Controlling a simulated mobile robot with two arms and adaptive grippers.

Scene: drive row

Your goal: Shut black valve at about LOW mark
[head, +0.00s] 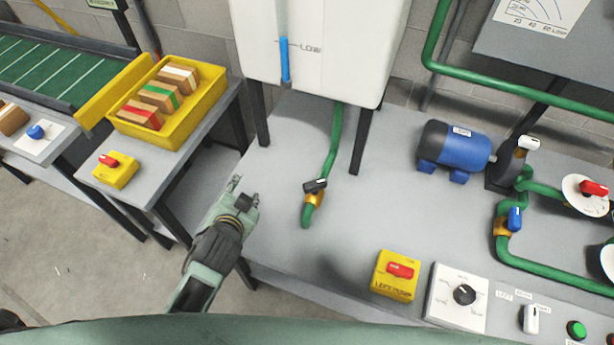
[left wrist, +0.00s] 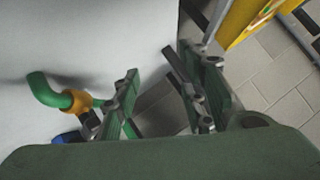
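The black valve (head: 315,186) has a dark handle on a brass body on the green pipe below the white tank (head: 330,75). In the head view its handle lies roughly crosswise to the pipe. The brass body (left wrist: 77,102) also shows at left in the left wrist view. The tank's sight tube (head: 284,62) holds blue liquid, its top about level with the LOW mark (head: 310,48). My left gripper (head: 245,190) is left of the valve, apart from it. Its fingers (left wrist: 163,95) are spread with nothing between them. My right gripper is not in view.
A blue motor (head: 455,147) and more green pipes with blue and red valves stand at right. A yellow switch box (head: 395,277) and a dial panel (head: 459,297) sit near the front edge. A yellow crate (head: 188,126) stands on the left table. The bench around the black valve is clear.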

